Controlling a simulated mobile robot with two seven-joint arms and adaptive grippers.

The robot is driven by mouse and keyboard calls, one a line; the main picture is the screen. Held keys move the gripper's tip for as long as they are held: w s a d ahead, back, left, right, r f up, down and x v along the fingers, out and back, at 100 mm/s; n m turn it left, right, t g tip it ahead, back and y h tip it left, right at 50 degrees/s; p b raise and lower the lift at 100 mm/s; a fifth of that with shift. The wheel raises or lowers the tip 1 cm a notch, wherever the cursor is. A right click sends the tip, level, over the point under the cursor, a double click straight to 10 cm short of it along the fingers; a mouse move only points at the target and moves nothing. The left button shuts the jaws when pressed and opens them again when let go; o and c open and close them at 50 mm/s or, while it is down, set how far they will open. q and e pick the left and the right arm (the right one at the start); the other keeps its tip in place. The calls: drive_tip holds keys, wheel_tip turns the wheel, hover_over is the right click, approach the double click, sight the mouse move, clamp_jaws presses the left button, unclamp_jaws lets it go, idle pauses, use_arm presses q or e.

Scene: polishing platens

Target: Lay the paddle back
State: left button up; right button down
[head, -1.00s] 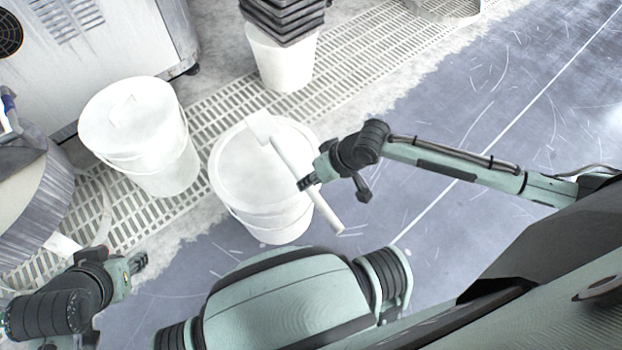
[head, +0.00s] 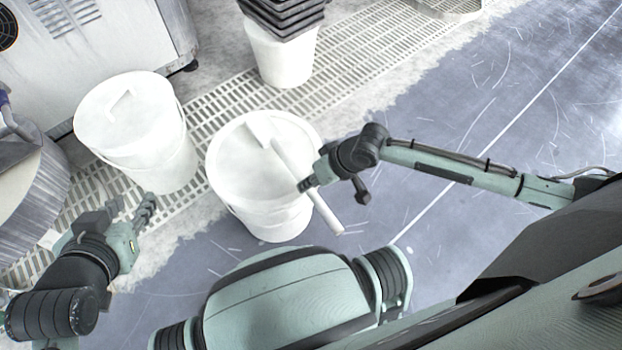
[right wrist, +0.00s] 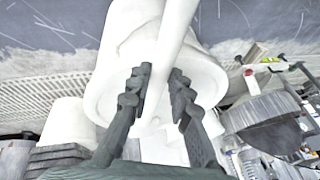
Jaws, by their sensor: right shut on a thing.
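The white paddle (head: 293,168) slants across the right side of the middle white bucket (head: 232,160) in the head view. Its broad end is over the bucket's opening and its handle end reaches past the rim toward me. My right gripper (head: 306,184) is shut on its shaft. In the right wrist view, the shaft (right wrist: 172,35) runs up from between the fingers (right wrist: 160,98), over the white bucket. I cannot tell whether the paddle touches the rim. My left gripper (head: 148,208) is below the left white bucket (head: 165,165), away from the paddle; its finger opening is unclear.
A white bucket (head: 280,62) with stacked dark trays (head: 285,14) stands at the back on the floor grating (head: 350,58). A metal cabinet (head: 110,45) is at the upper left, and a round metal drum (head: 35,195) is at the left edge. The floor at right is clear.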

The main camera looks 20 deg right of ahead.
drive_tip(key=shift+f, duration=0.2)
drive_tip(key=c, duration=1.3)
unclamp_jaws()
drive_tip(key=v, duration=1.2)
drive_tip(key=shift+d, duration=0.1)
